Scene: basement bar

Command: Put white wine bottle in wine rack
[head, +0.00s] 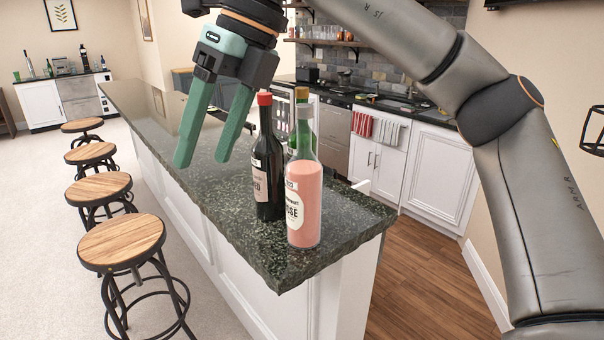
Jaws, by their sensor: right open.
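Three bottles stand upright and close together at the near end of the dark stone bar counter (170,130). A dark bottle with a red cap (266,165) is on the left, and a clear bottle of pink wine (304,195) is nearest. A green bottle with a gold top (301,95) stands behind, mostly hidden; it may be the white wine, but its label is hidden. My right gripper (203,162) points down with green fingers apart and empty, above the counter left of the bottles. My left gripper is out of view. I cannot make out a wine rack for certain.
Several round wooden stools (122,242) line the bar's left side. A black wire object (594,135) is cut off at the right edge. White cabinets (432,170) with a sink counter stand behind. The counter left of the bottles is clear.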

